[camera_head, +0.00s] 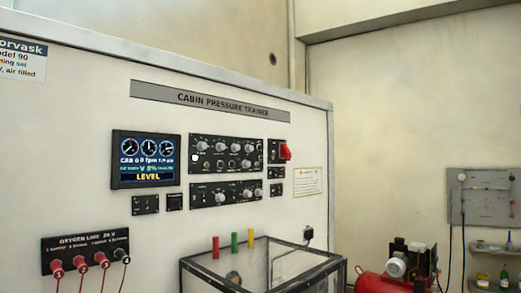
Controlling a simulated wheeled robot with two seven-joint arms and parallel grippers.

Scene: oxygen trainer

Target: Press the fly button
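The white Cabin Pressure Trainer panel (80,180) fills the left and middle of the head view. Its display screen (146,160) reads LEVEL at the bottom. Small black switch plates sit below the screen (145,204) and right of the knob panels (276,189). An upper knob panel (226,155) and a lower knob panel (225,193) lie between them. A red switch cover (285,152) is at the upper right. The labels are too small to read, so I cannot tell which control is the fly button. Neither of my grippers is in view.
A black-framed clear box (262,265) stands before the panel, below the knobs. Red, green and yellow posts (234,243) show there. An oxygen plate (85,250) with red plugs and cables is at lower left. A red compressor (395,275) stands right.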

